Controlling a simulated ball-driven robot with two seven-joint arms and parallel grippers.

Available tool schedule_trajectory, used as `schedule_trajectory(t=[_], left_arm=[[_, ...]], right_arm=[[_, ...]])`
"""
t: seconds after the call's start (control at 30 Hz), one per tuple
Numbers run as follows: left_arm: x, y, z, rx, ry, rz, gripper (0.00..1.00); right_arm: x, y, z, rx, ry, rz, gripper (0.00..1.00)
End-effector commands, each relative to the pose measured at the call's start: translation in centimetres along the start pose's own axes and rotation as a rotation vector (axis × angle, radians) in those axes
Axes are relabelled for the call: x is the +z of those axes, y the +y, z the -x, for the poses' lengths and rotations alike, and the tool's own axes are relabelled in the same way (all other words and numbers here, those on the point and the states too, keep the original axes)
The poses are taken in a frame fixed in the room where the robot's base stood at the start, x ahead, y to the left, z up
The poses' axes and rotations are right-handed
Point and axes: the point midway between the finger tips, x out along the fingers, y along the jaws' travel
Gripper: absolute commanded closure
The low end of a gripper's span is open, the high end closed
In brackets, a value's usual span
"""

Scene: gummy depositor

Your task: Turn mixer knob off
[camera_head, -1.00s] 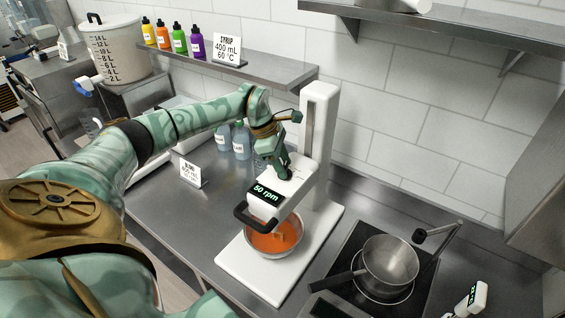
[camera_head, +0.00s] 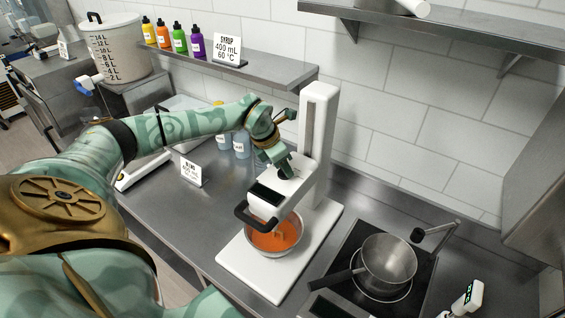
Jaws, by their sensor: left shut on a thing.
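The white mixer (camera_head: 317,150) stands on the steel counter with its head over a metal bowl (camera_head: 290,250) of orange liquid. The mixer's display (camera_head: 266,193) is dark and shows no reading. My left gripper (camera_head: 287,174) is on top of the mixer head, shut on the mixer knob. The knob itself is hidden by the fingers. My right gripper is not in view.
A pot (camera_head: 390,262) sits on a black hob (camera_head: 345,285) to the right of the mixer. A sign (camera_head: 191,171) and bottles (camera_head: 241,145) stand left of it. A shelf (camera_head: 265,72) with syrup bottles runs behind.

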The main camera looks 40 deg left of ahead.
Motion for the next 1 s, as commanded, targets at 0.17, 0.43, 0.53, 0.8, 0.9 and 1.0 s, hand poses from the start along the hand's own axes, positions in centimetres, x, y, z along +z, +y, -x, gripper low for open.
schedule_trajectory(t=[0.17, 0.43, 0.53, 0.8, 0.9, 1.0], left_arm=[[0.05, -0.03, 0.04, 0.029, -0.001, 0.068, 0.81], [0.06, -0.05, 0.04, 0.047, -0.001, 0.113, 0.81], [0.05, -0.05, 0.04, 0.049, -0.001, 0.117, 0.81], [0.04, -0.03, 0.03, 0.048, 0.0, 0.118, 0.81], [0.03, -0.04, 0.03, 0.048, 0.0, 0.118, 0.36], [0.02, -0.04, 0.02, 0.048, 0.0, 0.117, 0.36]], right_arm=[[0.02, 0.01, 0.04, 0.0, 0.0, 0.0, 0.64], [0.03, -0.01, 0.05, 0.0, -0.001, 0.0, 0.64], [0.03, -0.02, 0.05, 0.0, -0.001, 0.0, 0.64], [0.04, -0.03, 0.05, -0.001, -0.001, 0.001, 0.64], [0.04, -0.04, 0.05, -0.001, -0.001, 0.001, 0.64], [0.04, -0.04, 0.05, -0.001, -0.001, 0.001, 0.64]])
